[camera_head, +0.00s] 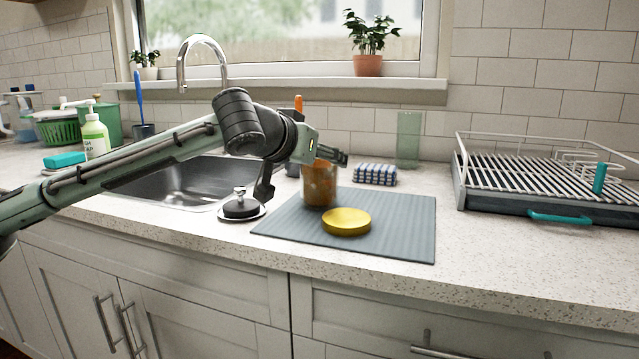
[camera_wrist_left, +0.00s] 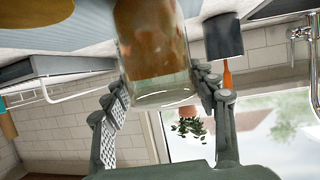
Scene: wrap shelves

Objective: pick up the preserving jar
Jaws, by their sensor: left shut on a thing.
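The preserving jar (camera_head: 319,187) is a clear glass jar with orange-brown contents. It is upright at the back left of the grey mat (camera_head: 400,215) in the head view; I cannot tell whether its base touches the mat. My left gripper (camera_head: 333,160) reaches it from the left and is shut on its upper part. In the left wrist view the jar (camera_wrist_left: 150,45) sits between the two fingers of the left gripper (camera_wrist_left: 160,90). A yellow round lid (camera_head: 346,221) lies on the mat in front of the jar. My right gripper is not in view.
A sink plug or strainer (camera_head: 241,206) sits left of the mat by the sink (camera_head: 180,182). A dish rack (camera_head: 545,185) is at the right. The counter between mat and rack is clear.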

